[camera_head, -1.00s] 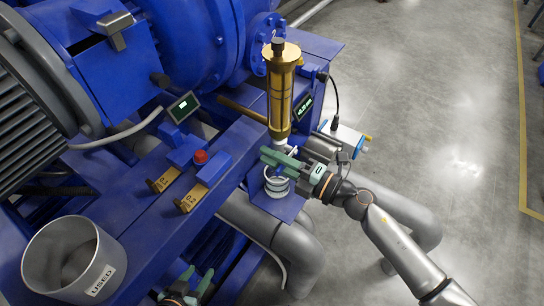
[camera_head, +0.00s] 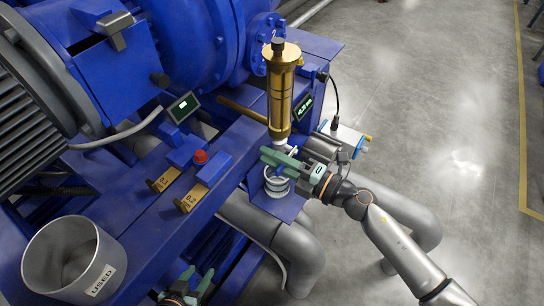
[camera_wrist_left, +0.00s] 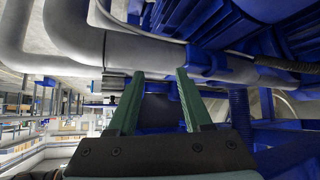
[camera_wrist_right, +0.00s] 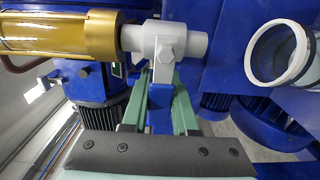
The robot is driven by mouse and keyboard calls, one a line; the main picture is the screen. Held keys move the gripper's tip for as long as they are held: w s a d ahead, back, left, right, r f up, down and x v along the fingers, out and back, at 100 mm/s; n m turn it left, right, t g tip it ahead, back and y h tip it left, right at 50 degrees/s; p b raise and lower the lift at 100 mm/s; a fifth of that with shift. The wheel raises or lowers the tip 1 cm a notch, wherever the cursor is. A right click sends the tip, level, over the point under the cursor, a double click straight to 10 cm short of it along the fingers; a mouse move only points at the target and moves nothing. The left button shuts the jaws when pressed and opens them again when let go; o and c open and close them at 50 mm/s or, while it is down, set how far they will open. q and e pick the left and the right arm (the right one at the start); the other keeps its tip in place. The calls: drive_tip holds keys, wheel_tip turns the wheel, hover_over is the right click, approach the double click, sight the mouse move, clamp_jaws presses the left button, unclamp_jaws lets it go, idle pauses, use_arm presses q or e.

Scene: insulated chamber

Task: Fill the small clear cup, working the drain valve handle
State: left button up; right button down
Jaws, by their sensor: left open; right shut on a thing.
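The gold cylinder (camera_head: 281,90) stands upright with a white drain valve (camera_head: 280,138) under it; the valve (camera_wrist_right: 170,45) is close in the right wrist view. My right gripper (camera_head: 268,160) is shut on the blue valve handle (camera_wrist_right: 160,108), seen between its fingers. The small cup (camera_head: 277,187) stands below the valve, partly hidden by the gripper. Its round rim (camera_wrist_right: 262,80) shows at the right of the right wrist view. I cannot tell how much liquid is in it. My left gripper (camera_head: 190,278) is open and empty at the bottom of the head view, low beside the blue frame.
A grey bin marked USED (camera_head: 108,262) stands at the lower left. Two yellow tags (camera_head: 190,200) and a red button (camera_head: 200,156) are on the blue beam. A small display (camera_head: 304,107) is right of the cylinder. Grey pipes (camera_head: 295,248) run below; open floor lies right.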

use_arm(q)
drive_tip(key=shift+f, duration=0.2)
use_arm(e)
drive_tip(key=shift+f, duration=0.15)
drive_tip(key=n+b, duration=0.1)
drive_tip(key=f+n+b, duration=0.1)
drive_tip(key=n, duration=0.1)
drive_tip(key=shift+w+d+f+n+b, duration=0.1)
drive_tip(key=shift+f+n+b, duration=0.1)
drive_tip(key=shift+n+b, duration=0.1)
drive_tip(key=shift+w+f+n+b, duration=0.1)
drive_tip(key=shift+f+n+b, duration=0.15)
drive_tip(key=shift+n+b, duration=0.35)
drive_tip(key=shift+w+d+f+n+b, duration=0.15)
drive_tip(key=shift+n+b, duration=0.25)
drive_tip(key=shift+n, duration=0.4)
use_arm(q)
drive_tip(key=shift+w+d+f+h, duration=0.15)
drive_tip(key=shift+w+d+f, duration=0.2)
drive_tip(key=shift+d+f, duration=0.25)
drive_tip(key=shift+w+d+f+h, duration=0.15)
drive_tip(key=shift+w+d+f, duration=0.25)
drive_tip(key=shift+f, duration=0.2)
use_arm(e)
drive_tip(key=shift+f+n, duration=0.1)
drive_tip(key=shift+n, duration=0.2)
use_arm(q)
drive_tip(key=shift+s+d, duration=0.1)
drive_tip(key=shift+d, duration=0.1)
